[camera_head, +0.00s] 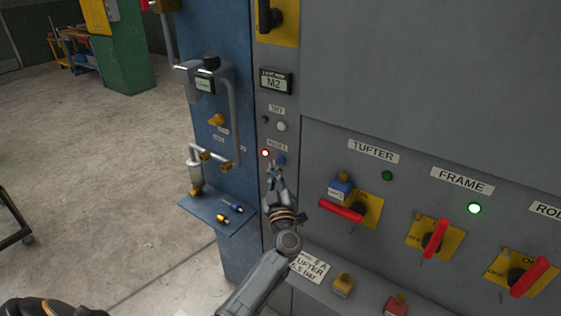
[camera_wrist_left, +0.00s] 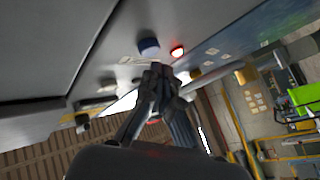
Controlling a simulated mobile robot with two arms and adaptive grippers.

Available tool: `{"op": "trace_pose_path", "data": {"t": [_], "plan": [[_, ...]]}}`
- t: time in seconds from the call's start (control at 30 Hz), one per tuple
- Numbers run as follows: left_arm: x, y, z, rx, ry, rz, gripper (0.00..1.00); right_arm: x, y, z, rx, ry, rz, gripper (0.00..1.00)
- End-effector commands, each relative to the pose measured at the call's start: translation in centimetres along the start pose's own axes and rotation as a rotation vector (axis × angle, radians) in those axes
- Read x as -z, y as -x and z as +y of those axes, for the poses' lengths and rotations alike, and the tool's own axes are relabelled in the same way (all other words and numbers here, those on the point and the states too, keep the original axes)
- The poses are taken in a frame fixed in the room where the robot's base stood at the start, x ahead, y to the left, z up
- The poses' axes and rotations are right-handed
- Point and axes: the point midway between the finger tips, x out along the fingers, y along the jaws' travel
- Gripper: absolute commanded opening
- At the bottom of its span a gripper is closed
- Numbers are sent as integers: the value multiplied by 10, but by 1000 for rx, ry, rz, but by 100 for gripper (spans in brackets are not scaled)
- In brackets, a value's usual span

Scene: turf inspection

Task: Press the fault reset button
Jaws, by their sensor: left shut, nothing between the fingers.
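The blue reset button (camera_head: 281,160) sits on the grey panel under a small label that seems to read RESET (camera_head: 277,145). A lit red lamp (camera_head: 265,153) is just left of it. My left gripper (camera_head: 275,168) is shut and empty, its tips close to the button and slightly below it. In the left wrist view the blue button (camera_wrist_left: 149,46) and red lamp (camera_wrist_left: 177,51) lie just beyond the shut fingertips (camera_wrist_left: 160,68). A small gap seems to show there; I cannot tell contact for sure. My right gripper is not in view.
Above are a TRY label (camera_head: 277,110) with a pale button (camera_head: 281,126) and an M2 display (camera_head: 275,82). A blue shelf (camera_head: 205,225) with small fittings juts out to the left. Red-handled switches (camera_head: 343,210) are to the right. Open floor lies left.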

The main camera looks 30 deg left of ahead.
Motion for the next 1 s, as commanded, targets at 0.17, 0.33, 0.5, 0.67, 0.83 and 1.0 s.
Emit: {"op": "trace_pose_path", "data": {"t": [0.17,0.33,0.5,0.67,0.83,1.0], "plan": [[0,0,0,0,0,0,0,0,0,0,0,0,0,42],[0,0,0,0,0,0,0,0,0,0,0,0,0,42],[0,0,0,0,0,0,0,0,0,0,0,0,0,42],[0,0,0,0,0,0,0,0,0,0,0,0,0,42],[0,-2,2,0,0,1,0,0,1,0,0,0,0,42],[-4,-6,4,1,0,-1,0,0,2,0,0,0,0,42]]}}
